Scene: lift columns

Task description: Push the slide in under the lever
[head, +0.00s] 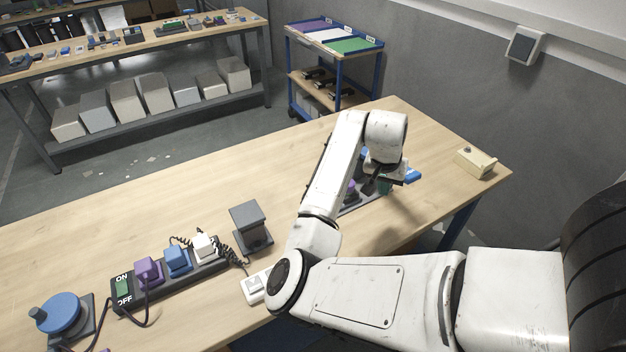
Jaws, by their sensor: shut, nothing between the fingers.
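My gripper (369,187) hangs at the end of my white arm over the right part of the wooden table, and its fingers are shut and empty. Below and around it is a dark fixture (350,208) with a purple part (351,188), a green part and a blue part (412,176) that sticks out to the right. My arm and gripper cover much of this fixture. I cannot tell which part is the slide and which is the lever, or whether my fingers touch either.
On the left are a blue round knob (60,312), a power strip (123,289) with plugs, a dark grey stand (248,220) and a white switch (254,287). A beige box (475,162) with a button sits at the right corner. The table's middle back is clear.

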